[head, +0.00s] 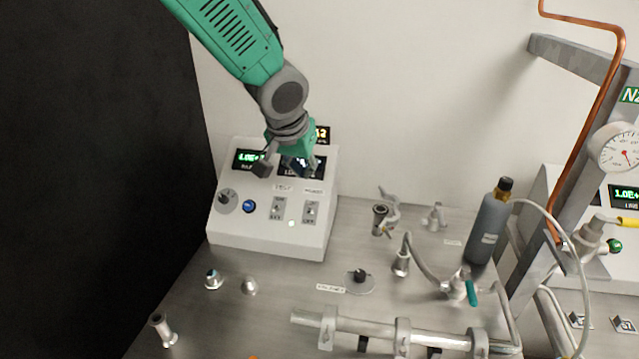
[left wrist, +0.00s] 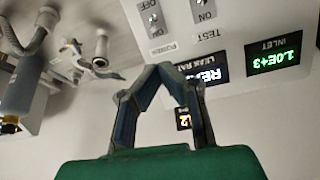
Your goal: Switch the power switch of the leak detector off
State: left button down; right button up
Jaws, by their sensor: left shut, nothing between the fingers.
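The leak detector (head: 265,238) is a white sloped console at the left back of the bench, with lit displays. Its power switch (head: 310,211) is the right one of two small toggles on the panel; the test switch (head: 277,208) is left of it. In the left wrist view the power switch (left wrist: 154,19) shows upside down above the fingertips; its lever position is too small to tell. My left gripper (head: 303,168) hovers over the panel's upper part, hiding part of a display. Its fingers (left wrist: 165,69) meet at the tips, empty, apart from the switch. My right gripper is not in view.
A blue button (head: 249,206) and a round knob (head: 227,201) sit left of the toggles. Valve fittings (head: 381,220), a grey bottle (head: 488,227) and metal piping (head: 375,328) stand to the right.

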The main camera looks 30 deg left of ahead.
aim_at(315, 202)
pick_arm(q)
jog(key=x, duration=0.8)
jog(key=shift+f, duration=0.35)
jog(key=shift+w+f, duration=0.15)
jog(key=shift+f, duration=0.15)
jog(key=shift+d+f, duration=0.15)
jog(key=shift+d, duration=0.15)
jog(key=shift+w, duration=0.1)
